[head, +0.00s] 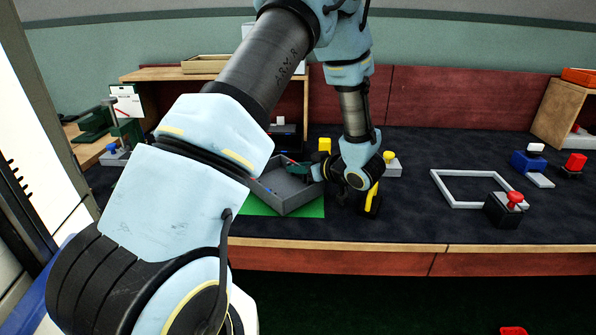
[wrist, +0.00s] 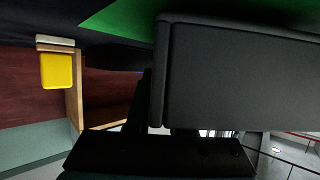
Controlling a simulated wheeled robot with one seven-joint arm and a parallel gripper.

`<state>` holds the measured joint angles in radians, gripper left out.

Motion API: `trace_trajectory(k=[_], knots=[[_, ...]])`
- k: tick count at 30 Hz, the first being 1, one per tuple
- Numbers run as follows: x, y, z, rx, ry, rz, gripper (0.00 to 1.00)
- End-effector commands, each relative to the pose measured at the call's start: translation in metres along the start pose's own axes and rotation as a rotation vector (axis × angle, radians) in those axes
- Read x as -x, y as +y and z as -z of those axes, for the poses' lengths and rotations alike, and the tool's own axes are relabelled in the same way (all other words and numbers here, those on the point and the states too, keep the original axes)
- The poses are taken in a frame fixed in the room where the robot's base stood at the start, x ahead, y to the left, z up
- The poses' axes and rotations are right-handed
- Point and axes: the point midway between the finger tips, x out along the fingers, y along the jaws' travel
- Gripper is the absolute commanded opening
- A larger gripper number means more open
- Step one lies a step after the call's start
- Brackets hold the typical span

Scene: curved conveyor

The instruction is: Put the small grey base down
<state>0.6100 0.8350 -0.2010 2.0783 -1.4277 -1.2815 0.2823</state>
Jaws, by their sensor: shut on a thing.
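The small grey base (head: 279,191) is a shallow tray-like box with raised walls. In the head view it is tilted over the green mat (head: 314,209) at the middle of the dark table. Small dark green, red and blue bits show inside it. My gripper (head: 312,172) is at its right side, shut on its wall. In the wrist view the base (wrist: 240,75) fills the right as a large dark grey panel, close to the dark finger. The green mat also shows there (wrist: 115,22). I cannot tell whether the base touches the mat.
A black-and-yellow item (head: 372,198) stands just right of my gripper. A yellow-topped block (head: 391,166) is behind it. A pale square frame (head: 436,185) and a black box with a red knob (head: 505,208) lie to the right.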

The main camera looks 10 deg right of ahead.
Motion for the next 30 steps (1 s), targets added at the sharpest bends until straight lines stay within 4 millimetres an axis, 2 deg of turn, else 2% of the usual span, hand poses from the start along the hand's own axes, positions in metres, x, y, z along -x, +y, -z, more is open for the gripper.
trace_trajectory(k=[3,14,15,22,30], knots=[[-0.0034,-0.0001,-0.0079,0.001,0.001,0.001,0.0],[-0.005,-0.0001,-0.0114,0.001,0.002,0.001,0.0],[-0.0048,-0.0002,-0.0111,0.001,0.001,0.001,0.24],[-0.0047,-0.0002,-0.0109,0.001,0.001,0.0,0.5],[-0.0042,-0.0002,-0.0095,0.002,0.001,0.0,0.51]])
